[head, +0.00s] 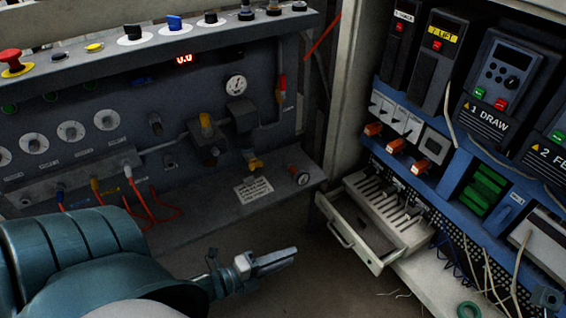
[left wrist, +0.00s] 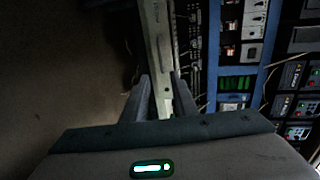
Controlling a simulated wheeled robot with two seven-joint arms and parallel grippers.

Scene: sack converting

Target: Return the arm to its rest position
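My left arm comes in from the lower left in the head view. Its gripper (head: 290,256) is over the dark floor gap between the control console and the electrical cabinet, pointing right, with nothing seen in it. In the left wrist view the two fingers (left wrist: 161,80) stand apart with a gap between them. A pale cabinet edge shows behind that gap, and no object is held. My right gripper does not show in either view.
The console (head: 130,178) with dials, valves and red cables is at left. A pale drawer (head: 345,230) stands pulled out from the cabinet, right of the gripper. Drives, breakers and loose wires fill the cabinet's blue-railed panel (head: 408,172). A green ring (head: 468,310) lies at lower right.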

